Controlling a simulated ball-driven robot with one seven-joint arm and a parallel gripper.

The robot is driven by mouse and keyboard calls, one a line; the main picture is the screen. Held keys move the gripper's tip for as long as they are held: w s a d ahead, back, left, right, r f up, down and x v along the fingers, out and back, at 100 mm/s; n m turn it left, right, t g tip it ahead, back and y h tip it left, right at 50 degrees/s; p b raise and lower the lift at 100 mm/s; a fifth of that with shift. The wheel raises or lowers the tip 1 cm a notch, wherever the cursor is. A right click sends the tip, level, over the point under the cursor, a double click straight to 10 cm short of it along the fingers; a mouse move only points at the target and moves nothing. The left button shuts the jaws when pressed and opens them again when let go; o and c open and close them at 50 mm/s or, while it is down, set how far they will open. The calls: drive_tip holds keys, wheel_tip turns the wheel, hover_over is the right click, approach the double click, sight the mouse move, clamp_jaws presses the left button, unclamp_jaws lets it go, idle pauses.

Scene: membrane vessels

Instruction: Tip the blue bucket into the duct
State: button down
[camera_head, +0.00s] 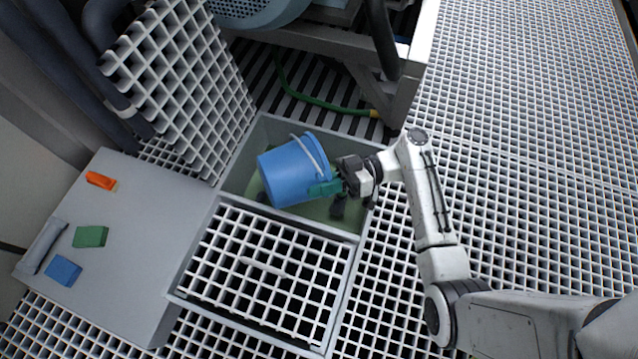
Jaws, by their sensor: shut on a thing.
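The blue bucket (287,175) is held tilted on its side over the open part of the duct (235,180). Its white handle lies across the rim at its upper right, and the bucket's inside is hidden from this view. My gripper (327,187) is shut on the bucket at its right side, near the rim. The duct is a grey-walled channel with a greenish bottom, and dark shapes show in it below the bucket and gripper.
A white grating (262,270) covers the duct's near part. Another grating panel (180,85) leans at the upper left. A grey surface (140,220) at left holds an orange object (101,180), a green block (90,236) and a blue block (63,270). A green hose (325,104) lies behind.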

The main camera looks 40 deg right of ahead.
drive_tip(key=shift+d, duration=0.1)
drive_tip(key=shift+d+y+b, duration=0.3)
drive_tip(key=shift+y, duration=0.1)
drive_tip(key=shift+s+d+r+y, duration=0.1)
drive_tip(key=shift+d+r+y, duration=0.05)
drive_tip(key=shift+d+y, duration=0.4)
drive_tip(key=shift+a, duration=0.1)
drive_tip(key=shift+t, duration=0.3)
drive_tip(key=shift+s+d+y, duration=0.15)
drive_tip(key=shift+d+y, duration=0.6)
drive_tip(key=shift+y, duration=0.1)
drive_tip(key=shift+d, duration=0.1)
idle(1.2)
